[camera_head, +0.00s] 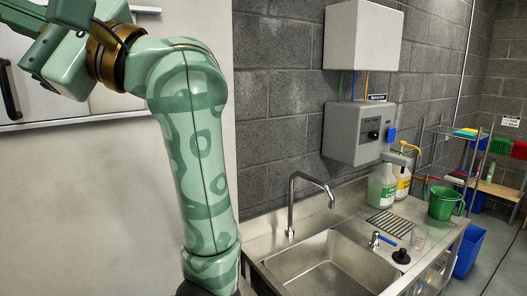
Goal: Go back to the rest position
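One of my arms, pale green with darker green patterns, rises from the bottom of the head view and bends left at the top. Its far end runs toward the upper left corner, past a dark and bronze joint. I see no gripper fingers there. My other arm does not show. Neither gripper can be seen, so what they hold is hidden.
A steel sink (333,262) with a tap (292,205) stands to the right of my arm. Bottles (381,188) and a green jug (442,203) stand on its counter. A grey wall box (352,133) hangs above. A blue bin (468,252) and shelf rack are at right.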

